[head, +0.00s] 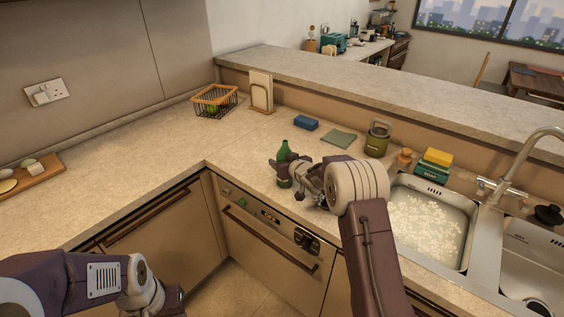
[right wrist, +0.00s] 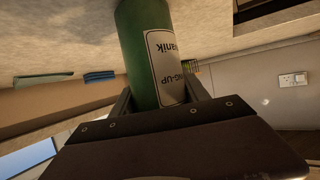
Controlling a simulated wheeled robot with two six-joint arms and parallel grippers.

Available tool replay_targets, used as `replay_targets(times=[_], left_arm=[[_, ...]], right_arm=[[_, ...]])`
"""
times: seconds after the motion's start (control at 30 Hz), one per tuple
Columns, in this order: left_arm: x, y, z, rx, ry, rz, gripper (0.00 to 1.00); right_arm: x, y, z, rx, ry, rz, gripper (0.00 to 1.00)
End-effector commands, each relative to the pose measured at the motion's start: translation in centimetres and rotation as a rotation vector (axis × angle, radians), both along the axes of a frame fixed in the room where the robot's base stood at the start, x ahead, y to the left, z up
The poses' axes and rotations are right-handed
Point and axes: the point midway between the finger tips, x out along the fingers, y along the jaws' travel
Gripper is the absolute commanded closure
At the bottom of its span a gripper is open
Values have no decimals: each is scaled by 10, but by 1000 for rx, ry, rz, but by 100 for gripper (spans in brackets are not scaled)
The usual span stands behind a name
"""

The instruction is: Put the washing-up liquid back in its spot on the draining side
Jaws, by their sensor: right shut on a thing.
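The washing-up liquid is a green bottle (head: 284,150) over the counter near its front edge, left of the sink. My right gripper (head: 285,172) is shut around its body, and the bottle looks upright. In the right wrist view the bottle (right wrist: 143,50) sits between the fingers, with its pale printed label partly showing. I cannot tell whether its base touches the counter. My left gripper (head: 172,301) is low at the bottom left, away from the counter objects; its fingers are not clear.
A sink (head: 391,228) with foamy water lies to the right, with a yellow and green stack (head: 435,163) behind it. The left counter is mostly clear.

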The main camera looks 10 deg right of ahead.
Motion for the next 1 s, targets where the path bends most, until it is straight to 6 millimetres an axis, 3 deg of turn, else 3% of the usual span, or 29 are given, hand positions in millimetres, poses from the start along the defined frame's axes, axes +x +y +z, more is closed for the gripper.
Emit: replay_targets(times=[0.03,0.07,0.13,0.53,1.0], left_arm=[[0,0,-2,0,0,0,64],[0,0,-2,0,0,0,64],[0,0,-1,0,0,0,64],[0,0,1,0,0,0,64],[0,0,-4,0,0,0,64]], right_arm=[[0,0,-3,0,-1,0,100],[0,0,-3,0,1,0,44],[0,0,-3,0,1,0,25],[-3,-1,4,1,1,0,25],[-91,-18,41,-1,1,-2,25]])
